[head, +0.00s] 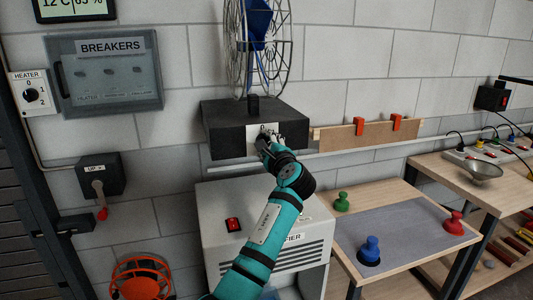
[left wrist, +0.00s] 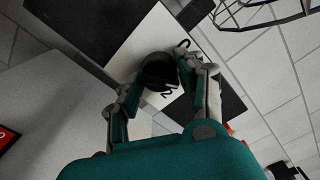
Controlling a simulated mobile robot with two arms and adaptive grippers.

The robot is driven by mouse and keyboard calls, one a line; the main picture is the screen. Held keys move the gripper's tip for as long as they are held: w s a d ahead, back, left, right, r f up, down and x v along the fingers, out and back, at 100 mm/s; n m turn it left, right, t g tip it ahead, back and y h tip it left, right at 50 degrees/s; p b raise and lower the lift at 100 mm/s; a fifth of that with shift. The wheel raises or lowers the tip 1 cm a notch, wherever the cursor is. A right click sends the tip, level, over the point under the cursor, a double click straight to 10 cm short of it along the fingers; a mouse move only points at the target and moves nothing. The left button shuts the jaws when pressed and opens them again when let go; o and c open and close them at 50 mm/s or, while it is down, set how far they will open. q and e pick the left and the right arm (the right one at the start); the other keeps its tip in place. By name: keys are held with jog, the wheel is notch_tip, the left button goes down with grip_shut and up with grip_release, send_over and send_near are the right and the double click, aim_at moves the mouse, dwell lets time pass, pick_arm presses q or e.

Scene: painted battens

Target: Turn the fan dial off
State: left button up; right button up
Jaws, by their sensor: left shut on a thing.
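The fan (head: 257,22) has a wire cage and a blue centre, and stands on a dark box (head: 222,130) fixed to the wall. The box's front carries a white dial plate (head: 252,147). In the left wrist view the black fan dial (left wrist: 156,72) sits on this white plate (left wrist: 133,55), with a "2" printed beside it. My left gripper (head: 266,138) reaches the plate from below. Its fingers are shut on the dial, one on each side. The gripper covers the dial in the head view, and I cannot read the dial's pointer. My right gripper is out of view.
A grey cabinet (head: 215,205) with a red switch (head: 233,225) stands just below. A heater dial (head: 31,94) and a breaker box (head: 105,72) are on the wall at left. A bench (head: 400,235) with coloured knobs stands at right.

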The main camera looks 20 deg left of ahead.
pick_arm(q)
jog(key=n+b, duration=0.5)
jog(key=n, duration=0.1)
jog(key=shift+f, duration=0.15)
jog(key=n+b, duration=0.2)
jog(key=n, duration=0.1)
jog(key=shift+n, duration=0.3)
jog(key=shift+n+b, duration=0.6)
jog(key=shift+n, duration=0.3)
jog(key=o, duration=1.2)
jog(key=shift+r, duration=0.2)
jog(key=shift+c, duration=0.2)
